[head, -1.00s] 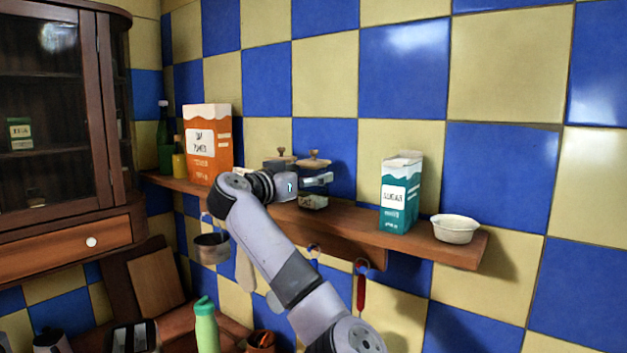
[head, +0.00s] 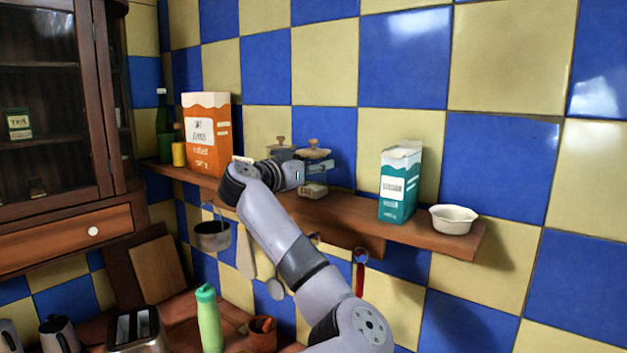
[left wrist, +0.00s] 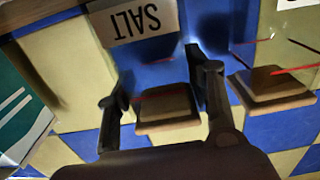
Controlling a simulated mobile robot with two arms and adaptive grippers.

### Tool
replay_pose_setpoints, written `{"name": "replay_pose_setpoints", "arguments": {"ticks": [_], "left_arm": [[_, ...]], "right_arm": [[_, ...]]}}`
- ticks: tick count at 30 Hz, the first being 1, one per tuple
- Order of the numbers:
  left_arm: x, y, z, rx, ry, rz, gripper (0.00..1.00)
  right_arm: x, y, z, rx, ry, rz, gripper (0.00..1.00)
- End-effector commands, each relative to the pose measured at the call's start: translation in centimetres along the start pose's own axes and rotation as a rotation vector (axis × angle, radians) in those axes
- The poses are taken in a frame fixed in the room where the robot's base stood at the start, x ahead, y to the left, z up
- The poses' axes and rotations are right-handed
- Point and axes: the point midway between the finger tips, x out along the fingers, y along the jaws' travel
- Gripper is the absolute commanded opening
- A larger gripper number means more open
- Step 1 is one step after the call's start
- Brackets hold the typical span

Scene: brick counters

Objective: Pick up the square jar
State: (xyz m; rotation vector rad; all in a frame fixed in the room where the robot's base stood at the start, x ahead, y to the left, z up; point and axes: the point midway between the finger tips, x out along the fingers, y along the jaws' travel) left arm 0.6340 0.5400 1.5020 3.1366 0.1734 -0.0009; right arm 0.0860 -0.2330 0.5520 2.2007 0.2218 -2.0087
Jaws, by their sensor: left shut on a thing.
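My right gripper is not in view.
A similar wooden-lidded jar (head: 280,149) stands close on the left. Left of it is an orange box (head: 206,135) with bottles beyond. A teal carton (head: 400,182) and a white bowl (head: 454,219) stand to the right, with free shelf between jar and carton.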

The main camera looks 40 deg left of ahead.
Motion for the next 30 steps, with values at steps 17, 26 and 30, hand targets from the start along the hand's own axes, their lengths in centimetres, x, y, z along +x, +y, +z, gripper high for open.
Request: {"name": "replay_pose_setpoints", "arguments": {"ticks": [17,26,30], "left_arm": [[-0.1,0.0,-0.2,0.001,0.003,-0.001,0.07],[0.0,0.0,-1.5,0.003,0.006,0.0,0.07],[-0.1,-0.1,-3.8,0.005,0.007,-0.002,0.07]], "right_arm": [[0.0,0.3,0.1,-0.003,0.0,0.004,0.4],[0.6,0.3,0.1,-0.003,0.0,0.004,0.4],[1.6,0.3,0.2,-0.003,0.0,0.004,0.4]]}}
